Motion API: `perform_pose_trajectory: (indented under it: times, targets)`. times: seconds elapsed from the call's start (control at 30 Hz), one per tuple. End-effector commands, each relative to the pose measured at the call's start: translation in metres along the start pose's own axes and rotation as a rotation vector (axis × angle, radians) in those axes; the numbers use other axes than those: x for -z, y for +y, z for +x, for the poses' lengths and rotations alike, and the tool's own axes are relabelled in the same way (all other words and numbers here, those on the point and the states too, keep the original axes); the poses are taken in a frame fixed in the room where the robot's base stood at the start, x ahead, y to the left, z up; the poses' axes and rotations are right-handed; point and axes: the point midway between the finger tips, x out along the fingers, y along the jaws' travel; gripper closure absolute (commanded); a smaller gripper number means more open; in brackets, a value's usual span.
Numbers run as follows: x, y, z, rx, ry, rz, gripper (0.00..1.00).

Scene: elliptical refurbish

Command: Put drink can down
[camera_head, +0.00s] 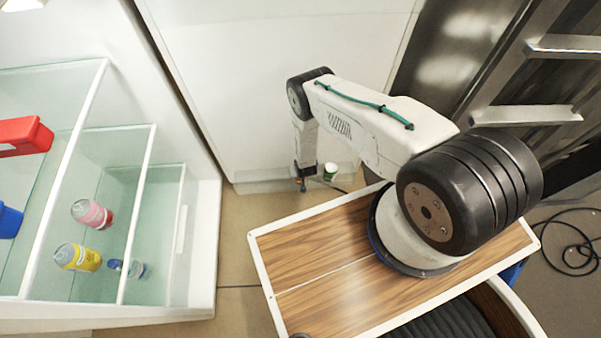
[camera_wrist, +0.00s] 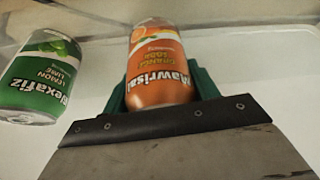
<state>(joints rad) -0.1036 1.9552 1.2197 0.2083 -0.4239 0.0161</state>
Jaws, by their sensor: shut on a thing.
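My gripper (camera_wrist: 160,90) has green fingers on both sides of an orange can (camera_wrist: 160,62) labelled orange soda, and it is shut on that can. A green lemon-lime can (camera_wrist: 38,78) stands to the left of it in the wrist view, apart from it. In the head view my gripper (camera_head: 302,182) hangs low by the white panel, and the green can (camera_head: 330,172) is just to its right. The orange can shows there only as a small patch at the fingers. I cannot tell whether its base touches a surface.
An open white fridge (camera_head: 205,230) with glass shelves stands at left. A white panel (camera_head: 260,75) rises behind my gripper. A cable (camera_head: 570,250) lies at right.

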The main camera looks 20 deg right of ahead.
Motion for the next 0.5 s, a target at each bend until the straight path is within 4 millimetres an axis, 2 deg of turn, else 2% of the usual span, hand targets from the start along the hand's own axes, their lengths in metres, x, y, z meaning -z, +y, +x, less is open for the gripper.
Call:
perform_pose_trajectory:
  times: [0.1, 0.47, 0.5]
  targets:
    - [-0.003, 0.0008, 0.0087, 0.0, 0.002, 0.002, 0.79]
    - [-0.0035, 0.0015, 0.0116, -0.001, 0.002, 0.003, 0.79]
    - [-0.0035, 0.0014, 0.0118, -0.001, 0.002, 0.003, 0.35]
